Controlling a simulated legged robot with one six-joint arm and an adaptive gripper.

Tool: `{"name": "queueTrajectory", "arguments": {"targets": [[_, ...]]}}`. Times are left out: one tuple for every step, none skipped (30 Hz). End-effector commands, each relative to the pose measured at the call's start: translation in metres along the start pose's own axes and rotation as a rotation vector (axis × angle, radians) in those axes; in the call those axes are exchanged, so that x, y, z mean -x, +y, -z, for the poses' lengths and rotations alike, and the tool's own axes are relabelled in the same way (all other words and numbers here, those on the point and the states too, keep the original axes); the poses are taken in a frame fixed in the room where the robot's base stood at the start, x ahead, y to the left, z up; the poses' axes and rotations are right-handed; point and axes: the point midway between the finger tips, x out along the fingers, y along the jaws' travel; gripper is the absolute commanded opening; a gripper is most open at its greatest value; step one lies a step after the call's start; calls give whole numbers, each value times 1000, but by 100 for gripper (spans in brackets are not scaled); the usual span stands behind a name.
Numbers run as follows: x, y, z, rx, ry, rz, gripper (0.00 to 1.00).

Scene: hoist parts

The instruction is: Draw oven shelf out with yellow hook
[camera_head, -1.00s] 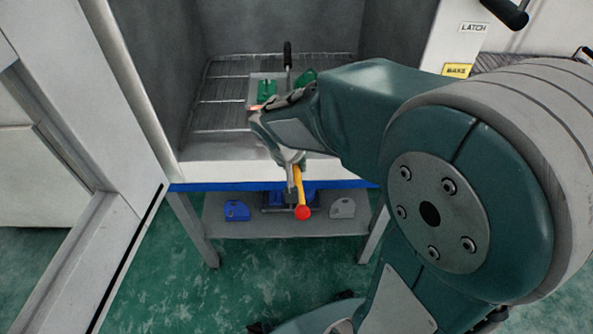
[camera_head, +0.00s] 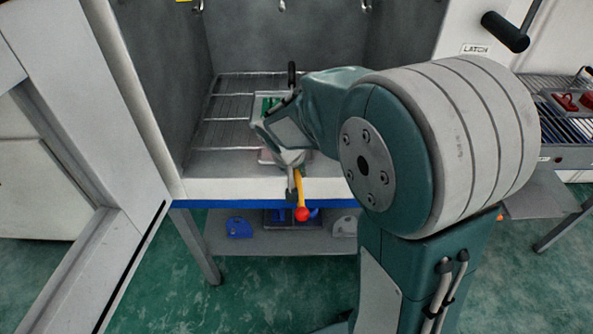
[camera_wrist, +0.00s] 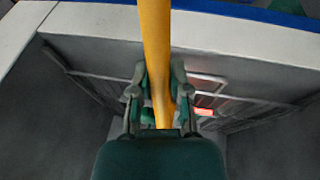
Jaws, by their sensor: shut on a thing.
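The yellow hook (camera_head: 299,184) shows as a yellow rod with a red ball (camera_head: 302,214) at its near end, just in front of the oven's front edge. My gripper (camera_head: 292,188) is shut on the rod. In the wrist view the yellow rod (camera_wrist: 155,50) runs between the two fingers of my gripper (camera_wrist: 158,90). The hook's far end is hidden by my wrist in the head view. The wire oven shelf (camera_head: 222,107) lies inside the open oven. I cannot tell whether the hook touches the shelf.
A tray with green parts (camera_head: 268,102) and a black upright handle (camera_head: 291,75) stands on the shelf, partly hidden by my arm. The open oven door (camera_head: 100,100) stands at left. A lower shelf (camera_head: 270,242) holds blue and grey parts. A rack with red parts (camera_head: 570,100) is at right.

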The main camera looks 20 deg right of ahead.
Motion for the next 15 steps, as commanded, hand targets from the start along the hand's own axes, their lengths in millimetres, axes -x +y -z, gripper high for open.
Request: {"name": "queueTrajectory", "arguments": {"targets": [[-3, -1, -1, 1, 1, 0, 0], [-5, -1, -2, 1, 1, 0, 0], [-7, -2, -2, 0, 0, 0, 0], [-9, -2, -3, 1, 0, 0, 0], [-11, -2, -4, 1, 0, 0, 0], [-14, -3, -5, 1, 0, 1, 0], [-16, -3, -5, 2, 0, 1, 0], [-18, -4, -6, 1, 0, 0, 0], [-20, -4, -6, 0, 0, 0, 0], [-22, -4, -7, 0, 0, 0, 0], [-24, -5, -7, 0, 1, 0, 0], [-26, -5, -8, 1, 2, 0, 0], [-28, -6, -9, 1, 1, 0, 0], [-30, -6, -9, 1, 0, 0, 0], [-33, -7, -10, 0, 0, 0, 0]]}}
